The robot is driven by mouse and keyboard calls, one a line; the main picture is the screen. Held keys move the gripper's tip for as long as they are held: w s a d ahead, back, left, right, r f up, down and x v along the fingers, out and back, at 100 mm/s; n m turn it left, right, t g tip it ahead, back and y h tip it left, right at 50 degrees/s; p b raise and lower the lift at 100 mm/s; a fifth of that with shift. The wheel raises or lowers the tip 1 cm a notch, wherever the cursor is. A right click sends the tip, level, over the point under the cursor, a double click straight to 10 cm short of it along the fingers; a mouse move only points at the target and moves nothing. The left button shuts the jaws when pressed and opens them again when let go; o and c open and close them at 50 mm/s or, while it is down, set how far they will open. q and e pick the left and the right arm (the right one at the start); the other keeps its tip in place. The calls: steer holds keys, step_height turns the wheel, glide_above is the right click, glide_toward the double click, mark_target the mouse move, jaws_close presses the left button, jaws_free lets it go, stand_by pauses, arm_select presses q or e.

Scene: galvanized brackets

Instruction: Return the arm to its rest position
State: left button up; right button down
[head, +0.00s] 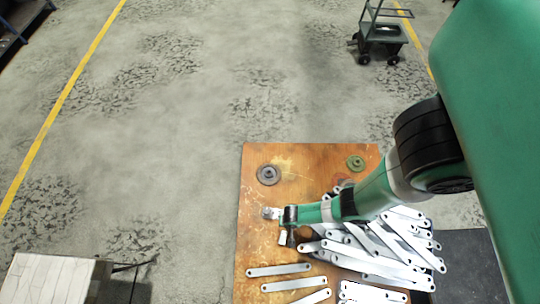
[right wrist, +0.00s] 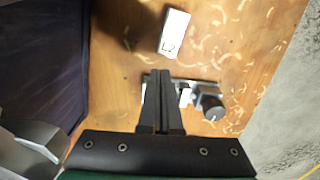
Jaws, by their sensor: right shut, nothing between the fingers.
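My right arm (head: 355,203) is green and reaches in from the right over the wooden table (head: 252,235). Its gripper (head: 289,236) is above the left part of the table, beside the bracket pile. In the right wrist view the two dark fingers (right wrist: 160,76) are pressed together with nothing between them. A small metal fixture with a round knob (right wrist: 209,106) lies close by the fingers, partly hidden behind them. A white block marked L2 (right wrist: 174,32) lies beyond the fingertips. My left gripper is in neither view.
A heap of galvanized brackets (head: 385,243) covers the table's right side, with several laid out singly at the front (head: 279,270). A grey disc (head: 268,174) and a green ring (head: 355,163) lie at the back.

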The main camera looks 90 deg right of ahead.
arm_select(q)
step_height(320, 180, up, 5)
steer(key=p, duration=0.3)
arm_select(e)
step_height(320, 180, up, 7)
steer(key=shift+f, duration=0.1)
